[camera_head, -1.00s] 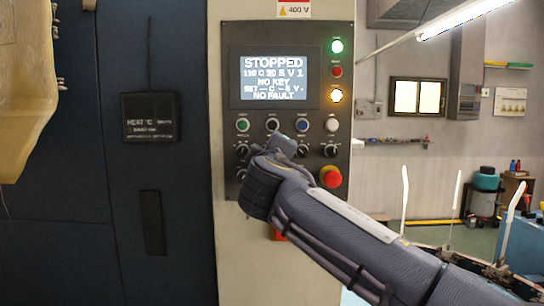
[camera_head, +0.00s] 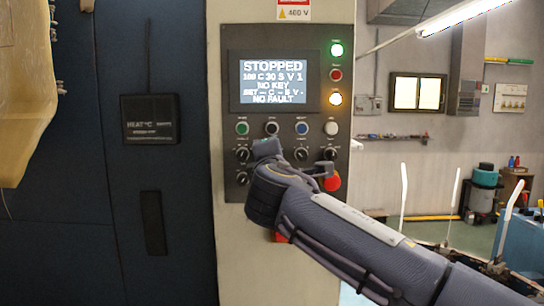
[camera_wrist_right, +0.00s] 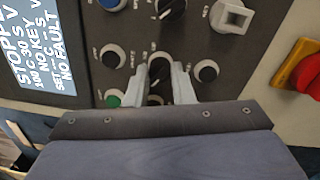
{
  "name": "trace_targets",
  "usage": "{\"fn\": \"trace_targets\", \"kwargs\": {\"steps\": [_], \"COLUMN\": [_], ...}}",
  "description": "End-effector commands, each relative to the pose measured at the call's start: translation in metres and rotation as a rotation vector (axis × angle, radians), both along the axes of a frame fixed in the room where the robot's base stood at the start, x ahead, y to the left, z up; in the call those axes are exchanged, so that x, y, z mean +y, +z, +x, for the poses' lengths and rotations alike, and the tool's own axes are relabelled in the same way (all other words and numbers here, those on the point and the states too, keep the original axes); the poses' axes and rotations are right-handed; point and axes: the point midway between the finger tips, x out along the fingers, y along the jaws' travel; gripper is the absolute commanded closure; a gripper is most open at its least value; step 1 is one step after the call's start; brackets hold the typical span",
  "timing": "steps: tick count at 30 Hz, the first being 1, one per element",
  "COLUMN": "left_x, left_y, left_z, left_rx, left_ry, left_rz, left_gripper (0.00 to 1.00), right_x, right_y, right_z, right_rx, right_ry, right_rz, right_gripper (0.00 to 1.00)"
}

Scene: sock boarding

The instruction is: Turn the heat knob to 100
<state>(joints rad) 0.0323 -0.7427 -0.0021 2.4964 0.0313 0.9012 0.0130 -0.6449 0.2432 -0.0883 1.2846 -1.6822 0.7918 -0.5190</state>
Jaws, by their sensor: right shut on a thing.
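The control panel (camera_head: 232,122) faces me with black knobs and a lit display (camera_head: 274,80). The display reads STOPPED, with a line that looks like "100 C 30 S V 1". My right gripper (camera_head: 266,149) is at the knob row, just right of the leftmost knob. In the right wrist view, my right gripper (camera_wrist_right: 159,82) is shut on a dark knob (camera_wrist_right: 158,72), one finger on each side. The knob's label is too small to read, and in the head view the gripper hides this knob. My left gripper is not in view.
Other black knobs (camera_head: 301,154) sit close by in the row, below a row of round buttons (camera_head: 242,128). A dark plate marked HEAT °C (camera_head: 150,118) is on the left.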

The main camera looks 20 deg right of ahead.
Motion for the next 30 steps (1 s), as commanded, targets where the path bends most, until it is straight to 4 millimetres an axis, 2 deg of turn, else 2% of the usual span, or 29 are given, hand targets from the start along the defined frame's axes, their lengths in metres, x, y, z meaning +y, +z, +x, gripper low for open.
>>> {"fn": "trace_targets", "kwargs": {"steps": [18, 19, 23, 30], "left_x": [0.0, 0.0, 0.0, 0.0], "left_y": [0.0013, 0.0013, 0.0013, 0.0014], "left_z": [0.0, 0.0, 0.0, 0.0], "left_rx": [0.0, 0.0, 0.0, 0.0], "left_ry": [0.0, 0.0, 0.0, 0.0], "left_rz": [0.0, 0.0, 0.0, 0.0], "left_gripper": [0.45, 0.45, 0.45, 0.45], "right_x": [0.001, 0.0009, 0.0008, 0.0004], "right_y": [-0.002, -0.0021, -0.0016, -0.0007], "right_z": [0.0004, 0.0004, 0.0004, 0.0001], "right_rx": [0.014, 0.014, 0.013, 0.011], "right_ry": [0.002, 0.002, 0.001, 0.001], "right_rz": [-0.039, -0.039, -0.037, -0.036], "right_gripper": [1.0, 0.74, 0.57, 0.57]}}
